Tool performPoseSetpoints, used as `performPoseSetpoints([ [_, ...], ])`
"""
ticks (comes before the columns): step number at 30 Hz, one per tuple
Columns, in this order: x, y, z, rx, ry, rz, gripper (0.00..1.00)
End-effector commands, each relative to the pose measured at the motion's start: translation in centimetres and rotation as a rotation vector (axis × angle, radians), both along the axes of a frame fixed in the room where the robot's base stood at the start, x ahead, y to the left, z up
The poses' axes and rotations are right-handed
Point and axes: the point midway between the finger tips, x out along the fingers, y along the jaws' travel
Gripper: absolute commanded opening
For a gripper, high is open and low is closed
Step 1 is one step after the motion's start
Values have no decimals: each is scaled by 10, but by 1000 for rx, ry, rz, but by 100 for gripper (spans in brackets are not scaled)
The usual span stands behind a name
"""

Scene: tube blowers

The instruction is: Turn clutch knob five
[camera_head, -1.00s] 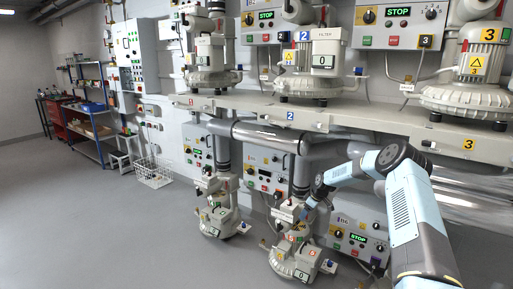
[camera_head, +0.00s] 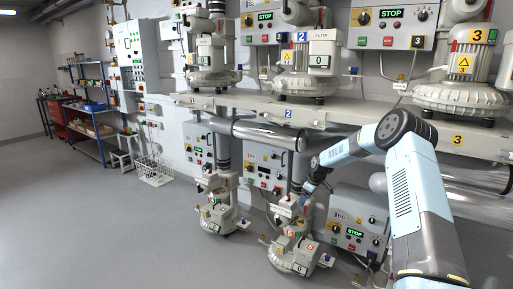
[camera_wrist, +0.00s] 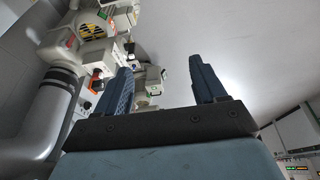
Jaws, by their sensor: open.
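My gripper (camera_wrist: 160,66) is open and empty in the wrist view, with its two blue fingers spread apart. A small dark knob with an orange base (camera_wrist: 97,85) shows just left of the left finger, which partly covers that area. I cannot read a number on it, so I cannot tell whether it is clutch knob five. In the head view my gripper (camera_head: 304,195) is small, near the top of the lower front blower (camera_head: 295,250). Whether it touches the blower is unclear. Another lower blower (camera_head: 220,207) stands to its left.
A large grey pipe (camera_wrist: 38,130) runs close on the left in the wrist view. Upper blowers, including one marked 3 (camera_head: 465,92), stand on a shelf (camera_head: 345,117) above my arm. A control panel (camera_head: 350,232) is right of the front blower. Open floor (camera_head: 110,230) lies left.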

Motion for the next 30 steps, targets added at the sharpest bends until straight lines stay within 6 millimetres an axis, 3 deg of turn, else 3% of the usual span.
performPoseSetpoints([
  [3, -13, 6, 40, -31, -3, -14, 70],
  [12, -59, 15, 128, -102, -5, -83, 70],
  [20, -108, 19, 199, -150, -17, -163, 70],
  [30, -184, 18, 277, -190, -41, -293, 70],
])
